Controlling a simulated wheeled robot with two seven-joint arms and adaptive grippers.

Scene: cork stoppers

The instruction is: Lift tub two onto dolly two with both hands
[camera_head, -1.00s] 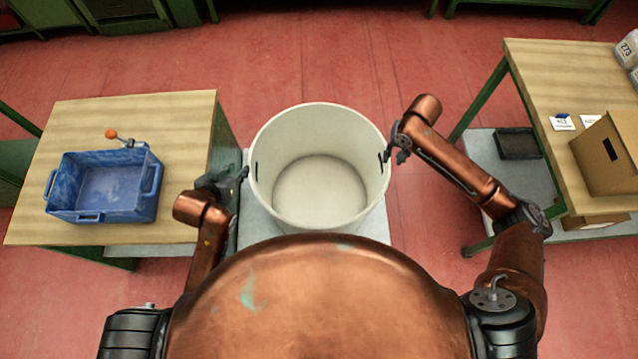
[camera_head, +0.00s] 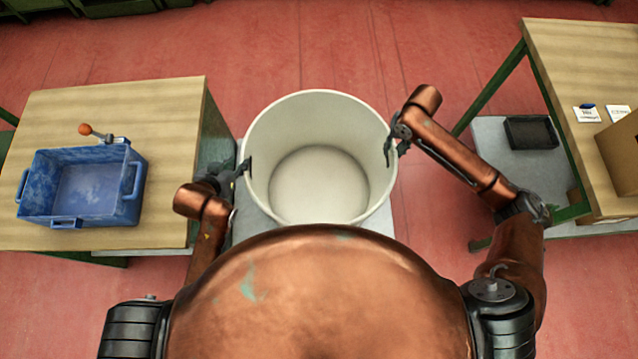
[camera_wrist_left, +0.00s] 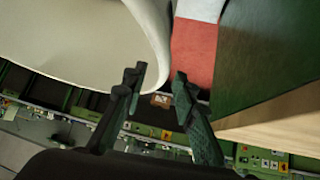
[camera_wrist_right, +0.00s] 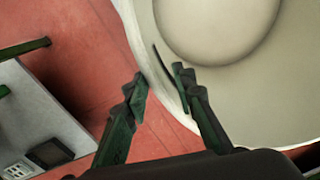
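A large round white tub (camera_head: 320,215) stands empty and upright in front of me, with no readable label. It has dark slots in its left and right walls. My left gripper (camera_head: 240,172) is at the left slot; in the left wrist view its fingers (camera_wrist_left: 158,82) are apart, beside the tub's rim. My right gripper (camera_head: 393,147) is at the right rim; in the right wrist view its fingers (camera_wrist_right: 160,80) are apart, with the tub's wall between them near the slot. Whether either gripper touches the tub is unclear. I cannot identify a dolly.
A pale grey surface (camera_head: 380,220) shows under the tub. A wooden table (camera_head: 170,110) at left bears a blue bin (camera_head: 85,190) and an orange-knobbed lever (camera_head: 88,130). A right table (camera_head: 580,60) bears cards and a cardboard box (camera_head: 622,155). Red floor beyond the tub is clear.

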